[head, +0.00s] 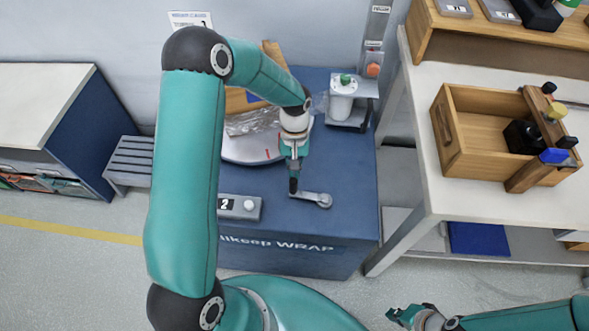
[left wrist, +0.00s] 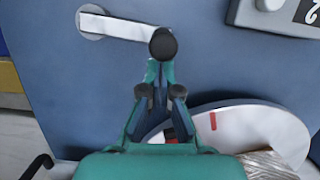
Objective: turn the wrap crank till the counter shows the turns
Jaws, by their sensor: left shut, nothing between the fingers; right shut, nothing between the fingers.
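The wrap crank (head: 312,198) is a grey arm on the blue machine top, its round hub to the right and its black knob at the left end. In the left wrist view the crank arm (left wrist: 122,27) runs from its hub to the black knob (left wrist: 163,44). My left gripper (head: 293,172) points down at the knob; its fingers (left wrist: 155,72) are shut with nothing between them, their tips at the knob's edge. I cannot tell whether they touch. The counter (head: 240,207) reads 2. My right gripper (head: 410,316) is shut and empty at the bottom right, away from the machine.
A white turntable (head: 240,153) with a red mark and a film-wrapped load stands behind the crank, partly hidden by my left arm. A wall card (head: 188,17) is partly covered. A white bench (head: 420,175) with a wooden box (head: 463,160) stands at right.

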